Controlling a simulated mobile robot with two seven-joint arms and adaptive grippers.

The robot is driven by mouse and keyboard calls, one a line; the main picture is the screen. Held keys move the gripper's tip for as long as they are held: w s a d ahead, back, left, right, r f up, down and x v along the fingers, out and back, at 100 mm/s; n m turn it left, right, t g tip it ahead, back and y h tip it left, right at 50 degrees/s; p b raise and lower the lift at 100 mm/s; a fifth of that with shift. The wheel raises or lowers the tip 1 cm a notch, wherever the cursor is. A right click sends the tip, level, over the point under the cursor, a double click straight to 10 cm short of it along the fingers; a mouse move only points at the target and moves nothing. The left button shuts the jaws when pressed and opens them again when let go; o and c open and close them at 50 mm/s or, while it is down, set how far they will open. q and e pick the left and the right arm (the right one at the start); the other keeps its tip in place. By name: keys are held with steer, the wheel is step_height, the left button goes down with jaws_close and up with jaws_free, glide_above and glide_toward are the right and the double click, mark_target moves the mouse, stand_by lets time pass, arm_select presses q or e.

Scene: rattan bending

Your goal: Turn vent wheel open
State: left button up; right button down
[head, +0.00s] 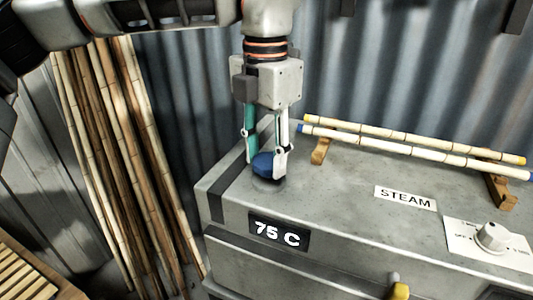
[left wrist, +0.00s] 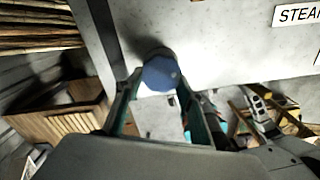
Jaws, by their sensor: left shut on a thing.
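The vent wheel (head: 264,165) is a round blue knob on the top left of the grey steam box (head: 340,190). My left gripper (head: 265,158) points down from above and is shut on the wheel, with one finger on each side. In the left wrist view the blue wheel (left wrist: 160,74) sits between the fingertips of my left gripper (left wrist: 158,88). The fingers hide part of the wheel's sides in the head view. My right gripper is not seen clearly in either view.
A STEAM label (head: 405,198), a white dial (head: 491,237) and a 75 C display (head: 278,232) are on the box. Tall poles (head: 125,150) lean at the left.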

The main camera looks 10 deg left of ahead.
arm_select(q)
steer(key=m, duration=0.4)
steer(key=shift+w+a+m, duration=0.15)
steer(key=shift+m, duration=0.15)
steer(key=m, duration=0.3)
steer(key=shift+w+m, duration=0.1)
steer(key=shift+m, duration=0.3)
steer(key=m, duration=0.4)
steer(key=shift+w, duration=0.15)
steer(key=shift+w+m, duration=0.15)
steer(key=shift+m, duration=1.95)
steer(key=o, duration=1.1)
